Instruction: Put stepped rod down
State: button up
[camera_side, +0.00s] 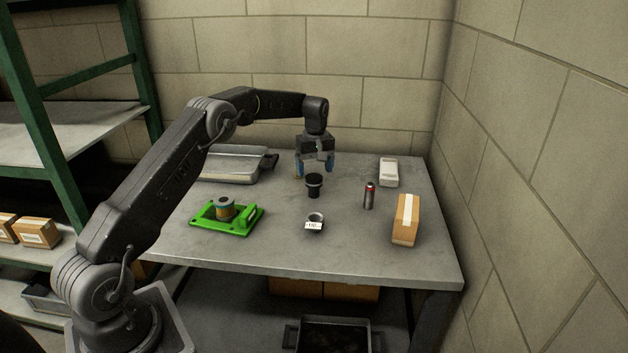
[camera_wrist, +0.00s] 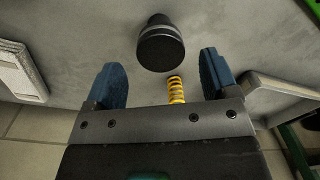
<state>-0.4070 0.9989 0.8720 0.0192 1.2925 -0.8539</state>
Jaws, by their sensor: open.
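The black stepped part (camera_side: 314,186), which I take for the stepped rod, stands upright on the grey table, its wide end up. In the wrist view the stepped rod (camera_wrist: 161,46) lies beyond the fingertips, apart from both. My gripper (camera_side: 315,169) is open with nothing held, low over the table just behind the rod. Its two blue fingers also show in the wrist view (camera_wrist: 162,75). A yellow spring (camera_wrist: 176,90) shows between the fingers, near the gripper body; its lower part is hidden.
A green fixture (camera_side: 245,224) holding a banded cylinder (camera_side: 225,208) is at left. A tagged silver ring (camera_side: 314,222) lies in front. A metal tray (camera_side: 232,178) is at back left.

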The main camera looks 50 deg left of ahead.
aim_at(315, 177)
jog(key=s+d+r+m+t, duration=0.1)
jog(key=s+d+r+m, duration=0.2)
jog(key=r, duration=0.6)
jog(key=s+d+r+m+t, duration=0.1)
jog(key=s+d+r, duration=0.1)
jog(key=d+r, duration=0.55)
jog(key=s+d+r+m+t, duration=0.1)
jog(key=s+d+r+m, duration=0.15)
jog(key=s, duration=0.25)
jog(key=s+d+r+m, duration=0.1)
jog(key=s+d+r, duration=0.2)
jog(key=s, duration=0.1)
jog(key=s+d+f+m+t, duration=0.1)
jog(key=s+d+f+m, duration=0.1)
jog(key=s, duration=0.5)
jog(key=s+d+f+m+t, duration=0.1)
jog(key=s+d+m, duration=0.1)
jog(key=s, duration=0.5)
jog(key=s+d+f+m+t, duration=0.1)
jog(key=s+d+f+m, duration=0.1)
jog(key=s, duration=0.6)
jog(key=shift+d+f+m, duration=0.35)
jog(key=shift+d+m, duration=0.1)
jog(key=shift+d, duration=0.7)
